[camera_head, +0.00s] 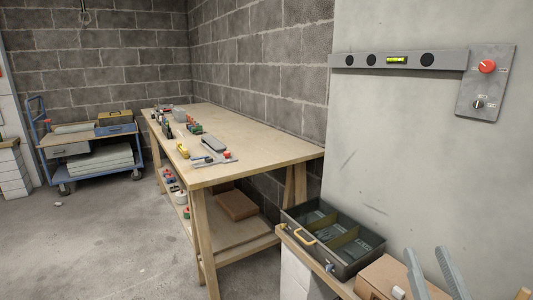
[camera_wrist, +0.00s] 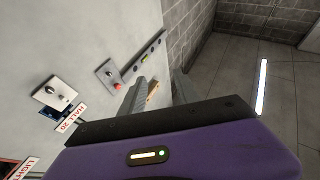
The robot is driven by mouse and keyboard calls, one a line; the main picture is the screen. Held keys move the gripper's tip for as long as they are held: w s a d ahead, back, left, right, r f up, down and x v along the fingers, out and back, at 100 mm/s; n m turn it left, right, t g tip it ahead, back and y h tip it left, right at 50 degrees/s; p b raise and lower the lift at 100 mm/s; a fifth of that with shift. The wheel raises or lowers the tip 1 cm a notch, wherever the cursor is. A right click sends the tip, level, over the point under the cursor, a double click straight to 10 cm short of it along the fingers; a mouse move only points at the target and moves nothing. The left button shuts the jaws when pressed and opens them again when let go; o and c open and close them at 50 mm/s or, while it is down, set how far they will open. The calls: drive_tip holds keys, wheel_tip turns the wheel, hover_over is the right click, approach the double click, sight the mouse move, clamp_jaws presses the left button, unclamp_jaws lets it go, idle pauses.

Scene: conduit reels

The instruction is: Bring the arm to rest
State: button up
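My gripper (camera_head: 426,262) shows at the lower right of the head view as two grey fingers pointing up, with a gap between them. In the wrist view my gripper (camera_wrist: 160,82) also has its two fingers apart, and nothing is held between them. The gripper is near the pale wall panel (camera_head: 400,190), by the right end of a low shelf. The rest of my arm is out of the head view.
An open dark toolbox (camera_head: 350,262) and a cardboard box (camera_head: 385,278) stand close left of the gripper. A spirit level (camera_head: 400,60) and a red-knobbed switch plate (camera_head: 485,85) are on the panel. A long workbench (camera_head: 265,150) and blue cart (camera_head: 88,150) stand beyond.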

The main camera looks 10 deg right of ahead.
drive_tip(key=s+a+f+n+g+y, duration=0.1)
drive_tip(key=s+a+f+g+y, duration=0.2)
drive_tip(key=s+f, duration=0.5)
drive_tip(key=s+a+f+g, duration=0.2)
drive_tip(key=s+a+f, duration=0.35)
drive_tip(key=s, duration=0.55)
drive_tip(key=s+a+f+n+g+y, duration=0.1)
drive_tip(key=s+a+f+g+y, duration=0.15)
drive_tip(key=s+f, duration=0.6)
wheel_tip(320, 180, up, 20)
drive_tip(key=p, duration=1.9)
drive_tip(key=shift+s+a+h, duration=0.2)
drive_tip(key=shift+s+h, duration=0.05)
drive_tip(key=shift+h, duration=0.1)
drive_tip(key=shift+d, duration=0.1)
